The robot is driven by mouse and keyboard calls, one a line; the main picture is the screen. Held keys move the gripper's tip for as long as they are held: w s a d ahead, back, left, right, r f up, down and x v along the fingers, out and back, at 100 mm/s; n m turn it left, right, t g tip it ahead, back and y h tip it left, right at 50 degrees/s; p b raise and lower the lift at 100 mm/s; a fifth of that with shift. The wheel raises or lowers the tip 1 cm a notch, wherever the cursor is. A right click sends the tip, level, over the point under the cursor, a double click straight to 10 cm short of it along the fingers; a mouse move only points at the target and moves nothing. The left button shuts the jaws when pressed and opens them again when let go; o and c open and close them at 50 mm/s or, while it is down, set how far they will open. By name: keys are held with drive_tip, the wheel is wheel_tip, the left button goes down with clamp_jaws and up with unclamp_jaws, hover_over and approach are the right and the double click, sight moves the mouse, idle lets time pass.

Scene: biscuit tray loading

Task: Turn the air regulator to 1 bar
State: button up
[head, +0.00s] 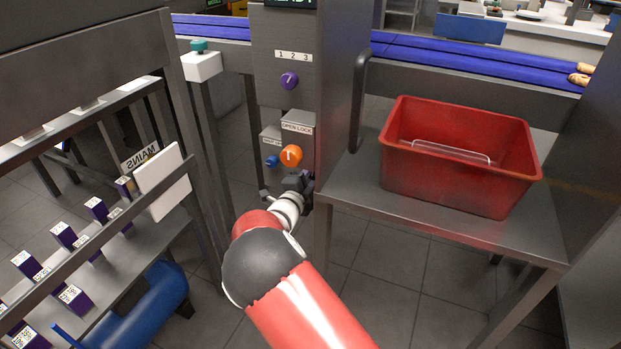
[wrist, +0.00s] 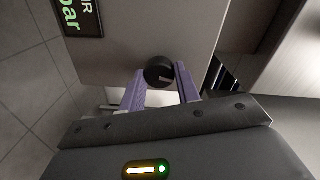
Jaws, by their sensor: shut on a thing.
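The air regulator knob (wrist: 157,69) is small, round and black with a light pointer mark, on a grey panel in the wrist view. A dark display (wrist: 78,16) beside it shows green "bar" and part of a label ending in "IR"; its number is out of frame. My gripper (wrist: 160,80) has its two purple fingers on either side of the knob, shut on it. In the head view my gripper (head: 304,184) is low at the cabinet, below the orange knob; the regulator knob is hidden there by my wrist.
Above my gripper are an orange knob (head: 291,155) under an "OPEN LOCK" label, a blue knob (head: 272,161) and a purple 1-2-3 selector (head: 289,81). A red crate (head: 460,191) stands on a steel table to the right. A rack with purple boxes (head: 63,235) is at left.

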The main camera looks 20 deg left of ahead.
drive_tip(key=o, duration=1)
drive_tip(key=s, duration=0.8)
drive_tip(key=shift+a, duration=0.4)
